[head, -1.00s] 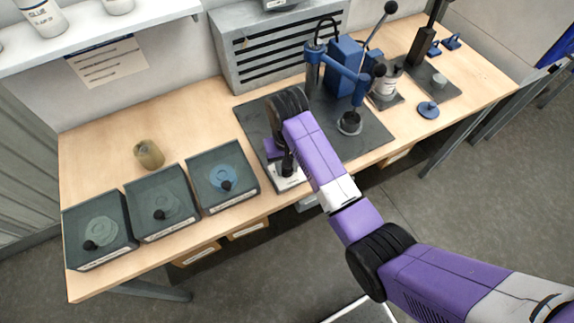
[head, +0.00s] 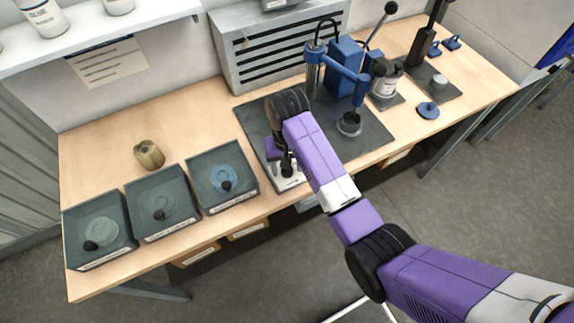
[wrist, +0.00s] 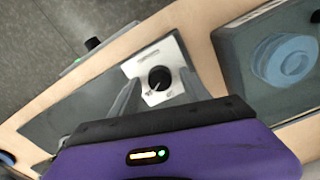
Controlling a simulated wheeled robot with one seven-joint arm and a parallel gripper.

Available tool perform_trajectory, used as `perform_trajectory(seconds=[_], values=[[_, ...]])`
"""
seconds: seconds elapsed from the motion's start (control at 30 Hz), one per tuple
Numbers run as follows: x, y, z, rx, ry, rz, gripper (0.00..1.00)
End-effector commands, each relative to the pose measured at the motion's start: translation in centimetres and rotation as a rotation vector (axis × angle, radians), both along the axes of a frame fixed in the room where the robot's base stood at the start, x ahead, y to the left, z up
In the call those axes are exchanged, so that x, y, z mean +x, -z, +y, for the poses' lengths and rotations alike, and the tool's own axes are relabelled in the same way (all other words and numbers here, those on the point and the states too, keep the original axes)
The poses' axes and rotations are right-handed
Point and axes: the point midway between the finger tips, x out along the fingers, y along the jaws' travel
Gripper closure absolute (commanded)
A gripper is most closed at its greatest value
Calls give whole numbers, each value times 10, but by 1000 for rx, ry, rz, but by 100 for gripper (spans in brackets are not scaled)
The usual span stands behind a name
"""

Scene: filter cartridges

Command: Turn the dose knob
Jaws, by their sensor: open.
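The dose knob (wrist: 159,78) is a round black knob with a white pointer line, on a pale metal plate (wrist: 172,50) near the front edge of the bench. In the wrist view the pointer aims toward the lower left. My gripper (wrist: 157,92) is open, with one grey finger on each side of the knob. I cannot tell whether either finger touches it. In the head view my gripper (head: 286,165) points down over the plate (head: 289,183), and the arm and gripper hide much of it.
Three dark bins (head: 222,190) with round pieces inside stand to the left. A tan cartridge (head: 149,154) stands behind them. A blue lever press (head: 346,70) stands on the dark mat (head: 375,135) to the right. A grey slatted box (head: 280,50) is behind.

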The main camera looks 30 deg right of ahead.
Motion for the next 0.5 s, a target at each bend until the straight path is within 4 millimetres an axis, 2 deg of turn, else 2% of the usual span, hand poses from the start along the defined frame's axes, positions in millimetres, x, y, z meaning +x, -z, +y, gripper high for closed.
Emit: perform_trajectory(seconds=[0.17,0.5], values=[[1,-10,0,0,0,-2,45],[1,-65,0,0,0,-2,45]])
